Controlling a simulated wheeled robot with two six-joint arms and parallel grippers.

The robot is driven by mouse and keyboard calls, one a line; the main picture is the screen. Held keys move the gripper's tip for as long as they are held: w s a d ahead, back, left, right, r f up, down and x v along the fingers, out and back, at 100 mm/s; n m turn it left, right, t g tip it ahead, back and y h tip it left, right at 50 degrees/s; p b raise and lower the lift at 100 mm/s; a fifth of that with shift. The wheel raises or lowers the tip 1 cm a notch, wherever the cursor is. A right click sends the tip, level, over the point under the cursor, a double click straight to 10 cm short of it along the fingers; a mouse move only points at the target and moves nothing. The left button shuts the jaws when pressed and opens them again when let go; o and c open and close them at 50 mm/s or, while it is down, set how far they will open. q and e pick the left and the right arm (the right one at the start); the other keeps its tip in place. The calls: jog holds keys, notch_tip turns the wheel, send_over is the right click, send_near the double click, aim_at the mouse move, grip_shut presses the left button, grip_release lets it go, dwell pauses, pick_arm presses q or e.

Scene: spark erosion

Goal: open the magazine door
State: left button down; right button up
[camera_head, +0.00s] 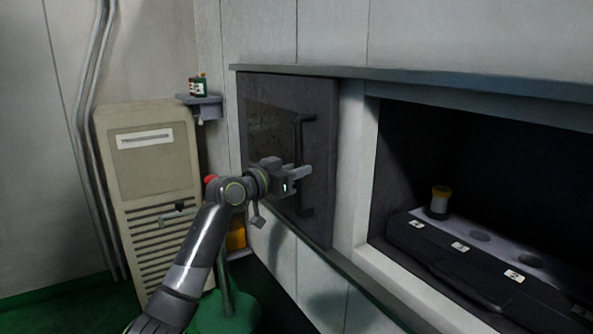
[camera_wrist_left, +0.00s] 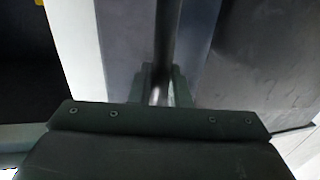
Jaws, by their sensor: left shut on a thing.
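The magazine door (camera_head: 322,130) is a dark panel with a window (camera_head: 272,128), in the head view's middle. It stands left of a wide opening (camera_head: 410,140), which is uncovered. Its black upright bar handle (camera_head: 305,122) is near its right edge. My left gripper (camera_head: 300,174) is shut on the handle around mid-height and covers part of it. In the left wrist view the handle (camera_wrist_left: 165,35) runs between the fingers (camera_wrist_left: 157,90). My right gripper is not in view.
A dark magazine (camera_head: 450,262) with white labels sits inside the opening, holding a yellow-topped holder (camera_head: 439,202). Rails (camera_head: 400,76) run above and below the door. A beige cabinet (camera_head: 150,190) and a small shelf (camera_head: 203,102) with bottles stand left.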

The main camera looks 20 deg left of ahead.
pick_arm(q)
jog(key=c, duration=1.4)
grip_release()
jog(key=shift+c, duration=0.2)
jog(key=b+v, duration=0.3)
jog(key=v, duration=1.4)
jog(key=shift+s+a, duration=0.15)
jog(key=shift+s, duration=0.05)
jog(key=shift+f, duration=0.1)
